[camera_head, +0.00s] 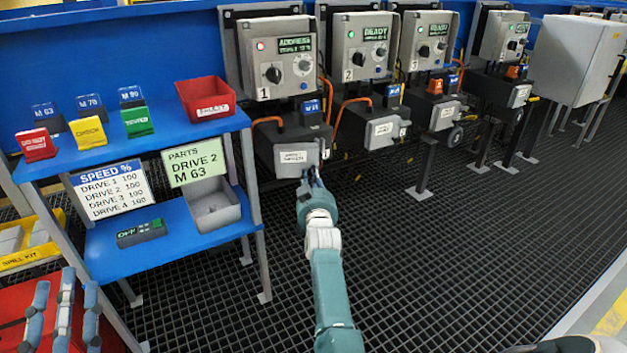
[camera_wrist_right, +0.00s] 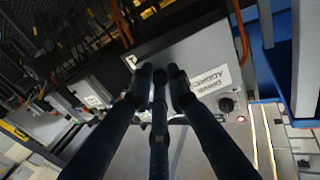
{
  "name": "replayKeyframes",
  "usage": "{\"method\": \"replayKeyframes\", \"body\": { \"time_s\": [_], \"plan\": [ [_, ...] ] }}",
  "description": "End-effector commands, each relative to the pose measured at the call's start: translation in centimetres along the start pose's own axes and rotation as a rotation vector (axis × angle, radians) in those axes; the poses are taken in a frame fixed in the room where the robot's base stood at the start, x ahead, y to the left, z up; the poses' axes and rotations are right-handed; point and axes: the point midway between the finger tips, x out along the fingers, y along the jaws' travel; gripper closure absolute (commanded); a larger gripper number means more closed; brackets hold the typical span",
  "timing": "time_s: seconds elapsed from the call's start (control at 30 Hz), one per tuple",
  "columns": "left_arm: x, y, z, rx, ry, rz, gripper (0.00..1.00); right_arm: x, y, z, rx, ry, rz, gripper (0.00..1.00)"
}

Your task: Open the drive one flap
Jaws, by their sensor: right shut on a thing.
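The drive one flap (camera_head: 284,166) is a light grey plate with a white label on the front of the dark box below control unit 1 (camera_head: 259,91). It looks upright against the box; I cannot tell if it stands slightly ajar. My right gripper (camera_head: 312,173) is at the lower right edge of the flap, shut on it. In the right wrist view my right gripper's fingers (camera_wrist_right: 160,76) close at the flap's edge, and the labelled flap (camera_wrist_right: 180,52) fills the space behind them. The gripped edge is partly hidden by the fingers.
Drive units 2 (camera_head: 363,60) and 3 (camera_head: 424,52) stand to the right, with orange conduits between. A blue shelf (camera_head: 173,246) with a red bin (camera_head: 205,97) and grey bin (camera_head: 216,207) stands close on the left. The dark grating floor (camera_head: 460,260) is clear to the right.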

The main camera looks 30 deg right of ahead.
Motion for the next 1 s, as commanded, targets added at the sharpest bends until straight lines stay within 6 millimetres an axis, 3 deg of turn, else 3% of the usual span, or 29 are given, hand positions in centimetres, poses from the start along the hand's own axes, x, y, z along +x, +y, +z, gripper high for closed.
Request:
{"method": "replayKeyframes", "body": {
  "time_s": [0.17,0.2,0.3,0.67,1.0],
  "plan": [
    [0.0,0.0,0.0,0.0,-0.001,0.0,0.6,0.0,0.1,0.1,0.002,-0.001,0.001,1.0],
    [0.0,0.0,0.0,0.0,-0.001,0.0,0.6,0.0,0.1,0.1,0.002,-0.001,0.001,0.78],
    [0.0,0.0,0.0,0.0,-0.001,0.0,0.6,0.0,0.1,0.1,0.002,-0.001,0.0,0.65],
    [0.0,0.0,0.0,0.0,-0.002,-0.001,0.6,0.0,0.1,-0.8,0.001,0.003,0.0,0.65],
    [0.0,0.0,0.0,0.0,-0.002,0.0,0.6,0.0,0.1,-7.0,0.003,0.004,0.0,0.65]
  ]
}}
